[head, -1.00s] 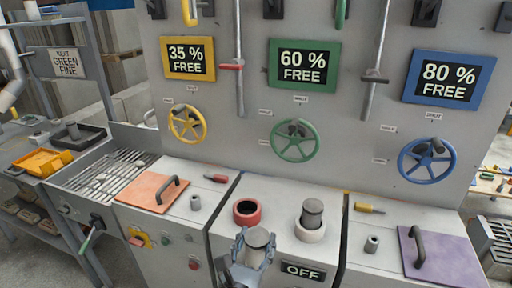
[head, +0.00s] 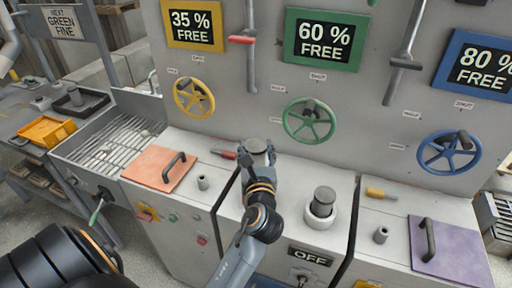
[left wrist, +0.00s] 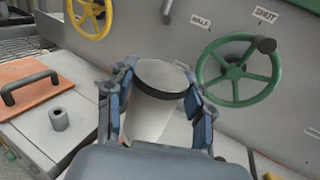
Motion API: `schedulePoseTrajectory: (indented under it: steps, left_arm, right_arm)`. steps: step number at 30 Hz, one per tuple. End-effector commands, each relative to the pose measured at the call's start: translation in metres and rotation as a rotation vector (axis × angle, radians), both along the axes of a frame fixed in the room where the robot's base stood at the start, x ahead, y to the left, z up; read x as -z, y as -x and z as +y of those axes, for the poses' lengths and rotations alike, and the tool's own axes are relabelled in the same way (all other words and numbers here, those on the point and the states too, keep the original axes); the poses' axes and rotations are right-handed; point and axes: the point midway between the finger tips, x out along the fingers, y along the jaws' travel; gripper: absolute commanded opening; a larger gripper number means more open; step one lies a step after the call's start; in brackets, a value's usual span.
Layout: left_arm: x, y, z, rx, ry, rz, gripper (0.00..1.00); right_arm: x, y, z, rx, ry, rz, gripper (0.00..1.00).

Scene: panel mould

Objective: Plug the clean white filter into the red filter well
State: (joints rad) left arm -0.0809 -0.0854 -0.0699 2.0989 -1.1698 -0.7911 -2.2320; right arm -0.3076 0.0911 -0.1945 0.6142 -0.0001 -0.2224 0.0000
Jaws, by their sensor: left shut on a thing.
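My left gripper (head: 258,168) is shut on the white filter (head: 257,146), which has a grey top. In the left wrist view the filter (left wrist: 150,125) stands roughly upright between the blue-padded fingers (left wrist: 158,110), with a dark band round its top. The gripper and arm cover the spot on the middle cabinet where the red filter well was seen earlier. The well is hidden now, so I cannot tell whether the filter is over it or in it. My right gripper is not in view.
A white well (head: 318,218) with a dark grey filter (head: 324,198) in it stands to the right. A red-handled tool (head: 224,154) and an orange plate (head: 160,168) lie to the left. The panel with the green wheel (head: 309,121) rises close behind.

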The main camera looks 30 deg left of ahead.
Motion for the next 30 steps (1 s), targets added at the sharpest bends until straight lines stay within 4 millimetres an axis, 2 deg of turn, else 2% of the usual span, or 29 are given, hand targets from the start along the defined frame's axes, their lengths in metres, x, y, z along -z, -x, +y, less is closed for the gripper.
schedulePoseTrajectory:
  steps: [3, 6, 13, 21, 30]
  left_arm:
    - [-0.004, 0.0, -0.001, 0.001, 0.0, 0.003, 0.16]
    - [0.013, 0.0, -0.001, 0.001, 0.001, 0.002, 0.16]
    - [0.036, 0.0, -0.001, 0.002, 0.001, 0.001, 0.16]
    - [0.054, 0.0, -0.001, 0.002, 0.001, 0.001, 0.16]
    - [0.057, 0.0, -0.001, 0.002, 0.0, 0.0, 0.16]
  right_arm:
    - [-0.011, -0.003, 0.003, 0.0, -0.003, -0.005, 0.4]
    - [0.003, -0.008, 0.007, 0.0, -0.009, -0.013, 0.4]
    - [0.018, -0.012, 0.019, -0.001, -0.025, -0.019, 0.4]
    - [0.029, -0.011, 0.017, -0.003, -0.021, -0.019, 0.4]
    - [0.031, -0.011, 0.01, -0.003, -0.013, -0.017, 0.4]
